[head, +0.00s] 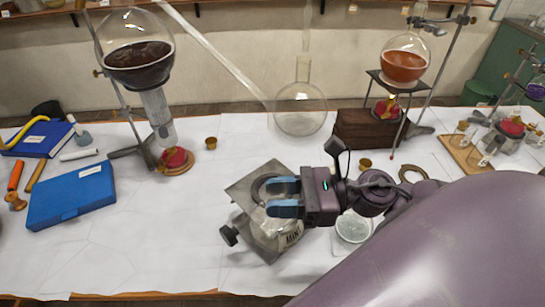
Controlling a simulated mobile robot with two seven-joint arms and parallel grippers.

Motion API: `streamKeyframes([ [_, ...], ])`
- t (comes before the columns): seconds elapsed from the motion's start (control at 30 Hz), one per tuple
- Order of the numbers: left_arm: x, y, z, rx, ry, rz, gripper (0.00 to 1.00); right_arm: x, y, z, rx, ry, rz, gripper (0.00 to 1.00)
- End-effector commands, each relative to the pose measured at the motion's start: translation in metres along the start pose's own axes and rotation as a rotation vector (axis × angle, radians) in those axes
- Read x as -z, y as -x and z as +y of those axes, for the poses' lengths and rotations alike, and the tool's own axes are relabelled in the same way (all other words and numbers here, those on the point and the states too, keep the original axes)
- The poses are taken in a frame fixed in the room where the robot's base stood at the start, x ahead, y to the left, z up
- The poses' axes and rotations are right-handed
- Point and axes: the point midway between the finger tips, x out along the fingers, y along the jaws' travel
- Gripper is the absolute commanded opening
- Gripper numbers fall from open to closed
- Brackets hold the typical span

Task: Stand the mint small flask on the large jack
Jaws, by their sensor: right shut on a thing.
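The mint small flask (268,228) is clear glass with a label that reads MINT. It is in the middle of the head view, over the grey metal plate of the large jack (240,194), whose dark knob sticks out at the left. My right gripper (272,197), with blue fingertips, is shut on the flask's upper part and hides some of it. The flask looks roughly upright. I cannot tell whether its base touches the plate. My left gripper is not in view.
A glass dish (352,228) stands close to the right of the jack, beside my right arm. A stand with a dark-filled flask (138,55) is behind left, and a wooden block (365,130) behind right. A blue case (72,195) lies left. White table is clear between case and jack.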

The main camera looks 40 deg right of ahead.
Motion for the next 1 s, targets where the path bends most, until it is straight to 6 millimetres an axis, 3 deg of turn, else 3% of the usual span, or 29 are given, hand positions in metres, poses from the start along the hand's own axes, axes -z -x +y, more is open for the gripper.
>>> streamKeyframes([
  [0.2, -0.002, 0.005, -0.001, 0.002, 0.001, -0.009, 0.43, -0.001, -0.002, -0.050, 0.002, 0.003, -0.001, 0.00],
  [0.33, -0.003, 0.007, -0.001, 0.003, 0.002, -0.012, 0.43, -0.001, -0.003, -0.072, 0.002, 0.002, -0.001, 0.00],
  [0.63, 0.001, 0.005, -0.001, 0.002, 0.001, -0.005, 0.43, -0.001, -0.004, -0.096, 0.002, 0.001, -0.001, 0.00],
  [0.87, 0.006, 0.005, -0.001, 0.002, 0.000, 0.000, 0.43, -0.001, -0.005, -0.131, 0.002, 0.002, -0.002, 0.00],
  [1.0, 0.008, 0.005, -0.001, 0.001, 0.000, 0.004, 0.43, 0.013, -0.004, -0.128, 0.002, -0.003, -0.001, 0.00],
])
